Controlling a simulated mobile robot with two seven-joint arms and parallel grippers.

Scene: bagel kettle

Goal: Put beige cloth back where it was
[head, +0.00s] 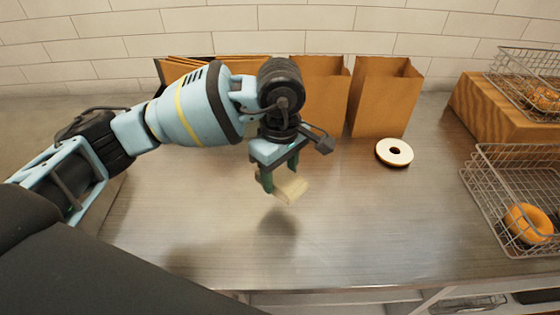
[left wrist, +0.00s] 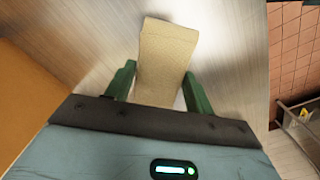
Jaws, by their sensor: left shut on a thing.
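The beige cloth (head: 291,190) is a small folded piece held above the steel counter in the head view. My left gripper (head: 279,180) is shut on it, with its green fingers on either side. The cloth's shadow lies on the counter below it, so it is off the surface. In the left wrist view the cloth (left wrist: 165,60) sticks out past the green fingertips of my left gripper (left wrist: 157,92). My right gripper is in neither view.
Brown paper bags (head: 381,98) stand along the tiled back wall. A white-topped ring (head: 394,152) lies on the counter. Wire baskets (head: 485,205) with orange-brown rings and a wooden block (head: 490,112) are at the right. The counter's front middle (head: 330,250) is clear.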

